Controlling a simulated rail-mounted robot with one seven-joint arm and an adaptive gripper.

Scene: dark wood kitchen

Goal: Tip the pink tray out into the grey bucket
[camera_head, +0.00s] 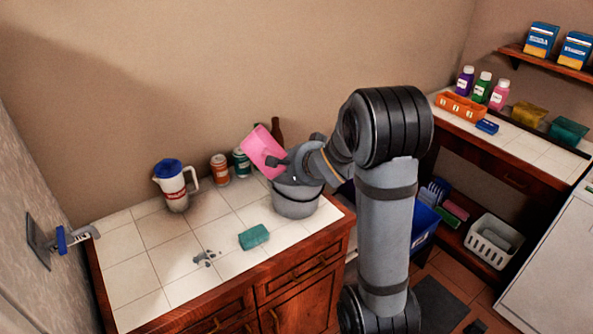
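The pink tray (261,147) is held up steeply tilted above the left rim of the grey bucket (297,203). My gripper (283,162) is at the tray's right side and appears shut on its edge; the fingertips are small and partly hidden. The bucket stands upright on the white tiled counter near its right end. My arm covers part of the bucket's opening from above. What is inside the tray or the bucket cannot be seen.
A white pitcher with blue lid (174,186), cans (219,170) and a brown bottle (277,131) stand at the back. A teal sponge (254,236) lies in front of the bucket, near grey bits (206,258).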

